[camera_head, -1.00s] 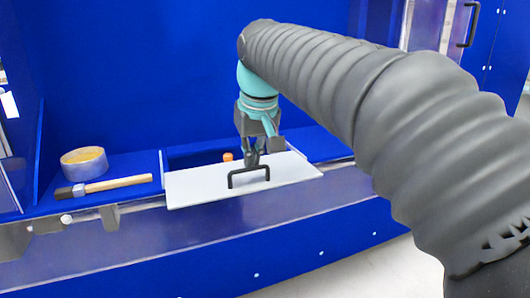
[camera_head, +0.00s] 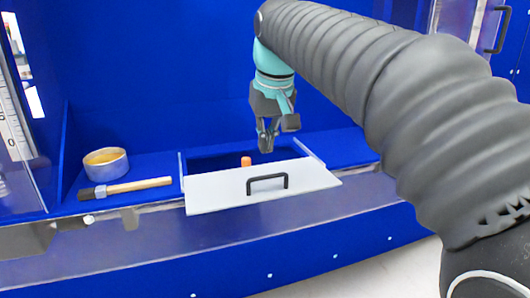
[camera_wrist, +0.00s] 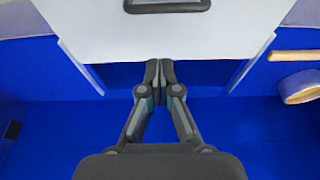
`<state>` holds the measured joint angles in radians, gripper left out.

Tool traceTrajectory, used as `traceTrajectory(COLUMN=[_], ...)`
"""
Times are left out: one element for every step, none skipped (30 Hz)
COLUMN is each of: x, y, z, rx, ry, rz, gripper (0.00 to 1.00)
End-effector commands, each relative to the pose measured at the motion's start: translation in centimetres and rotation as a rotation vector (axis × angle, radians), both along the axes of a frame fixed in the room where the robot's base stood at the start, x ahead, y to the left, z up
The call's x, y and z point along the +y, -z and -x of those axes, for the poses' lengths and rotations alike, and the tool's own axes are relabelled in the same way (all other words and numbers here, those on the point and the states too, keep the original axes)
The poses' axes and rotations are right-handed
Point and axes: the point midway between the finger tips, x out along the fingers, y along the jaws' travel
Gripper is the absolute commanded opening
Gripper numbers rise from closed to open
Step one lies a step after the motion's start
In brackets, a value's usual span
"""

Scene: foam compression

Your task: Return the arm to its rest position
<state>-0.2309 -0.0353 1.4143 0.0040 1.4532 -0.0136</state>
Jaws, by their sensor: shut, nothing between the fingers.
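My gripper (camera_head: 267,142) hangs from my arm above the opening behind a light grey lid (camera_head: 220,190). Its fingers point down, shut, with nothing between them, and are apart from the lid. In the wrist view my gripper (camera_wrist: 160,68) shows with its fingertips together near the lid's edge. The lid (camera_wrist: 160,38) has a black handle (camera_head: 267,182), which also shows at the top of the wrist view (camera_wrist: 167,6). The lid partly covers the blue compartment (camera_head: 215,162).
A small orange object (camera_head: 246,161) stands in the compartment. A round tin (camera_head: 105,166) and a wooden-handled brush or hammer (camera_head: 130,187) lie on the blue shelf at left. A tall blue wall (camera_head: 160,80) stands behind. A black-handled door (camera_head: 497,30) is at upper right.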

Motion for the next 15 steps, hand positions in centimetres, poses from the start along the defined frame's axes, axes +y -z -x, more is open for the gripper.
traceTrajectory(x=[-0.1,-0.1,-0.2,-0.2,-0.2,-0.2,-0.3,-0.3,-0.3,-0.3,-0.4,-0.6,-0.8,-1.0,-1.5], y=[-1.1,-1.6,-2.1,-2.5,-2.9,-3.2,-3.5,-3.6,-3.8,-4.0,-4.0,-3.9,-3.8,-3.6,-3.2], z=[0.3,0.4,0.6,0.7,0.8,1.0,1.0,1.1,1.2,1.3,1.4,1.6,1.9,2.2,2.7], rx=[-0.003,-0.004,-0.003,-0.003,-0.003,-0.002,-0.002,-0.002,-0.002,-0.002,-0.002,-0.004,-0.006,-0.008,-0.013], ry=[0.0,0.0,0.0,0.0,0.0,0.0,0.0,0.0,0.0,0.001,0.002,0.004,0.007,0.013,0.02], rz=[-0.001,-0.001,-0.001,-0.001,-0.001,0.0,0.0,0.0,0.0,-0.001,-0.001,-0.001,-0.002,-0.002,-0.003], gripper=[0.0,0.0,0.0,0.0,0.0,0.0,0.0,0.0,0.0,0.0,0.0,0.0,0.0,0.0,0.0])
